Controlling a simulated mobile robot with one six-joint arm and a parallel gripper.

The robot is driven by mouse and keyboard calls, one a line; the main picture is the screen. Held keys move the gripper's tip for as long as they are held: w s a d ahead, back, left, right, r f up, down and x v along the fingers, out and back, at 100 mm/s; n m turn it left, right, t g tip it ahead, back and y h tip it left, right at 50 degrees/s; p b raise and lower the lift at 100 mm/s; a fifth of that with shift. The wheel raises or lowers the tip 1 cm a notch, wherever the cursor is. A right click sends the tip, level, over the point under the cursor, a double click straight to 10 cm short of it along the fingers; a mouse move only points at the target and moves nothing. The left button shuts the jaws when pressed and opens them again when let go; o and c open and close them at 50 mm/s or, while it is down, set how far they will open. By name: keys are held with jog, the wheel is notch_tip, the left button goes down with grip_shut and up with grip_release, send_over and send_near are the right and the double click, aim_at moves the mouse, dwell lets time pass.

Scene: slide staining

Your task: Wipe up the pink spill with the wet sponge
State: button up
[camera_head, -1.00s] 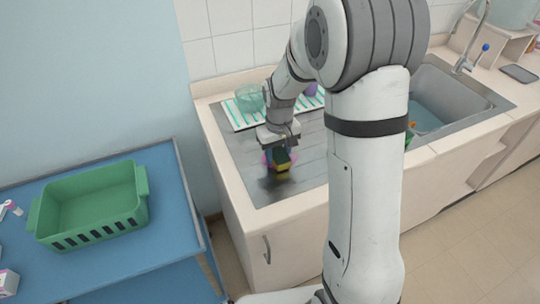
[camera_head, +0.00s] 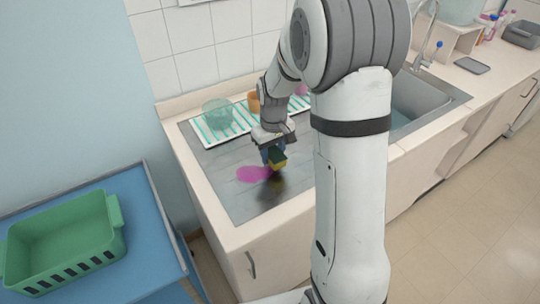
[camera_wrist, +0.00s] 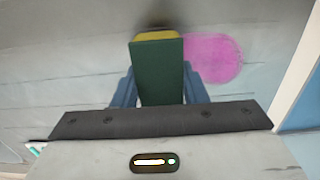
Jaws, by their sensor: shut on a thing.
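The pink spill (camera_head: 254,174) is a flat magenta patch on the grey metal drainboard (camera_head: 222,182). The sponge (camera_head: 278,160), dark green and yellow, is held in my gripper (camera_head: 274,150), just right of the spill in the head view. In the wrist view the sponge (camera_wrist: 157,70) stands between the blue fingers of my gripper (camera_wrist: 158,90), and the spill (camera_wrist: 214,60) shows to its right, partly beside the finger. The gripper is shut on the sponge. I cannot tell whether the sponge touches the drainboard; a dark shadow lies beneath it.
A striped mat (camera_head: 210,134) with a clear glass bowl (camera_head: 218,112) and an orange cup (camera_head: 254,102) lies behind the spill. The sink basin (camera_head: 408,108) is to the right. A green basket (camera_head: 62,240) stands on a blue table (camera_head: 150,215) at left. The drainboard's front left is clear.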

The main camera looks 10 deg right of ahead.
aim_at(273, 151)
jog(key=shift+r+p, duration=1.5)
jog(key=shift+r, duration=1.05)
